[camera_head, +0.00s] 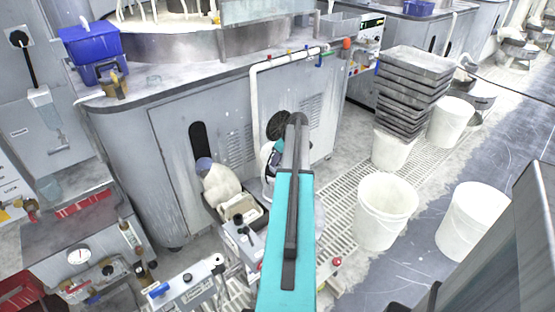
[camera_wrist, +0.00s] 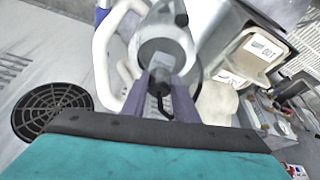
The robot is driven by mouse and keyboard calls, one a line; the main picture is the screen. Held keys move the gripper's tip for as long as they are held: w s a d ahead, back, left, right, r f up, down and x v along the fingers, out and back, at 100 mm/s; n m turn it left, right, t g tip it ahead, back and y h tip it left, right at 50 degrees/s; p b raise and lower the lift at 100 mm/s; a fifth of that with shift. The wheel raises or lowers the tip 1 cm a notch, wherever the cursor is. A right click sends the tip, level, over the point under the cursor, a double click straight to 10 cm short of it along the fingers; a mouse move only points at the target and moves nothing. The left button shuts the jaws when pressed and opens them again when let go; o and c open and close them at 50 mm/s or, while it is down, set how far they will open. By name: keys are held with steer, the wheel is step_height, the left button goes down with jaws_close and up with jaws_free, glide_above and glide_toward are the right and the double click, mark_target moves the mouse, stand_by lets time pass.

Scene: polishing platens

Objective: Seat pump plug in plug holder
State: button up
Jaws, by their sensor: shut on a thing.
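In the wrist view my gripper (camera_wrist: 163,88) shows beyond the teal and dark link, with its purple-grey fingers close together. It is shut on a small dark piece, taken as the pump plug (camera_wrist: 160,74), with a black lead curling from it. A pale rounded housing (camera_wrist: 165,46) lies just behind the fingertips; I cannot tell whether the plug touches it. In the head view my teal arm covers most of the gripper and the plug. I cannot make out the plug holder for certain in either view.
A grey machine cabinet (camera_head: 172,135) stands close behind my arm. A tray (camera_head: 245,212) and a cream bag-like object (camera_head: 220,185) are left of the arm. White buckets (camera_head: 385,212) and stacked grey trays (camera_head: 410,90) stand right. A round black grille (camera_wrist: 52,108) shows at left.

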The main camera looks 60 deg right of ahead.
steer(key=shift+f, duration=0.45)
steer(key=o, duration=1.1)
steer(key=shift+r, duration=0.1)
steer(key=v, duration=1.3)
steer(key=shift+s+r, duration=0.15)
steer(key=shift+r, duration=0.2)
